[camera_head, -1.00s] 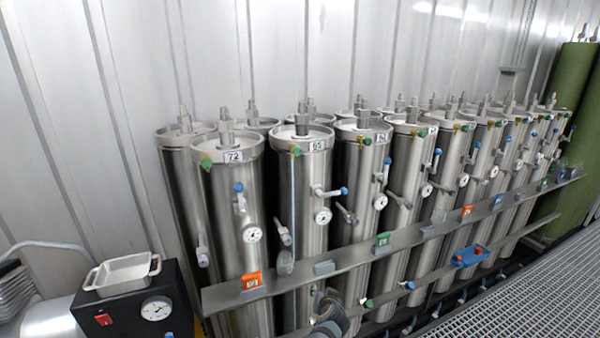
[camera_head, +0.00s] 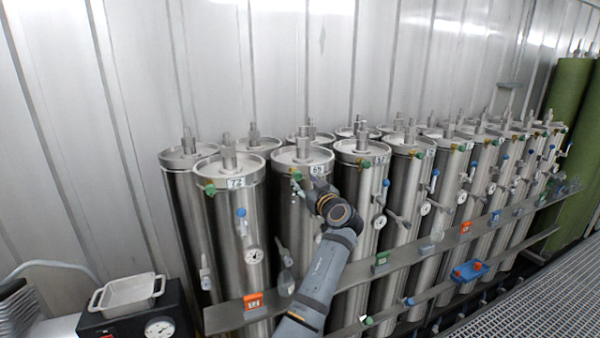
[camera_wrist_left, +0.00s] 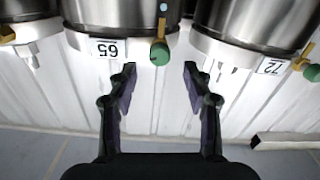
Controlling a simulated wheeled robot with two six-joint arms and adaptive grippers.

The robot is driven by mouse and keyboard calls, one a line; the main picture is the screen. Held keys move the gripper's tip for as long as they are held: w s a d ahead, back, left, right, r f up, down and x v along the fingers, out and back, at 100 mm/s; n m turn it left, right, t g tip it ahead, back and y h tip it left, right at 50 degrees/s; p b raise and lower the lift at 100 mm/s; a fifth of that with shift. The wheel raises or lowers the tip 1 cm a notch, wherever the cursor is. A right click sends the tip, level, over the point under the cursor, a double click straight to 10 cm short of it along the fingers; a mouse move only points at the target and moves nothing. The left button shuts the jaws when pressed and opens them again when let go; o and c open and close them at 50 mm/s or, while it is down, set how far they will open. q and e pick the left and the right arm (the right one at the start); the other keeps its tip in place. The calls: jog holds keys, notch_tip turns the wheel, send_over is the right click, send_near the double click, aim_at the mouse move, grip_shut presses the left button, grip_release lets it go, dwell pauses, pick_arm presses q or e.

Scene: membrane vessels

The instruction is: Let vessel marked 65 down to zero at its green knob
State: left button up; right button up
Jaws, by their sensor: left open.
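The vessel marked 65 (camera_head: 284,215) is a steel cylinder in the front row, beside the vessel marked 72. Its green knob (camera_head: 296,176) sits just below the top rim, left of the 65 label (camera_head: 317,170). In the wrist view, which is upside down, the green knob (camera_wrist_left: 160,53) shows beside the 65 label (camera_wrist_left: 108,48). My left gripper (camera_wrist_left: 160,70) is open, its fingertips on either side of the knob's line and apart from it. In the head view my left gripper (camera_head: 308,188) is close to the knob. My arm hides vessel 65's gauge.
Vessel 72 (camera_head: 230,225) stands close on the left, with its own green knob (camera_head: 210,189). More vessels stand in a row to the right. A rail (camera_head: 350,277) with coloured tags crosses in front. A white tray (camera_head: 128,296) sits on a black box at lower left.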

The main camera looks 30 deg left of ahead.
aim_at(299, 176)
pick_arm(q)
jog(key=p+x, duration=0.1)
jog(key=x, duration=0.3)
jog(key=shift+w+a, duration=0.15)
jog(key=shift+w, duration=0.05)
grip_shut()
jog(key=shift+f, duration=0.1)
